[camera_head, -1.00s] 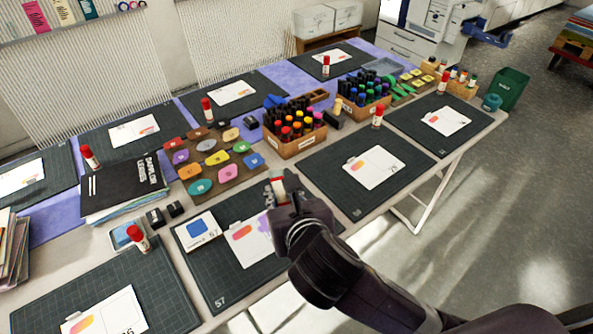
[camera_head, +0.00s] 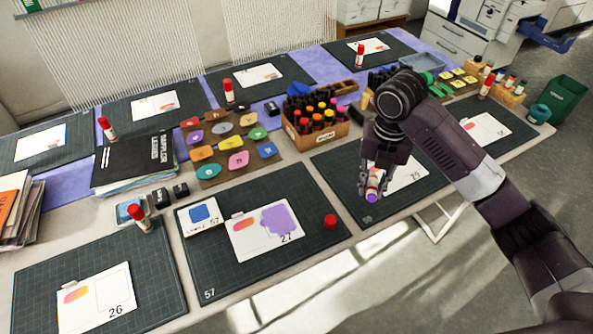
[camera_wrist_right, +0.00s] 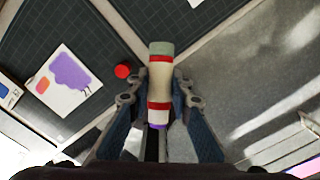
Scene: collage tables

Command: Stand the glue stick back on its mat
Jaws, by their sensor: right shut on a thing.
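The glue stick (camera_head: 374,184) is a pale tube with red bands and a purple end. Mat 57 (camera_head: 240,278) is to the left and holds card 27 (camera_head: 253,238) with a purple patch. A loose red cap (camera_head: 330,221) sits on its right part. My left gripper is out of view.
Red-capped glue sticks stand on other mats, one at mat 26 (camera_head: 138,219). My right arm hides part of the right side. Mat 57 has bare surface around the cap.

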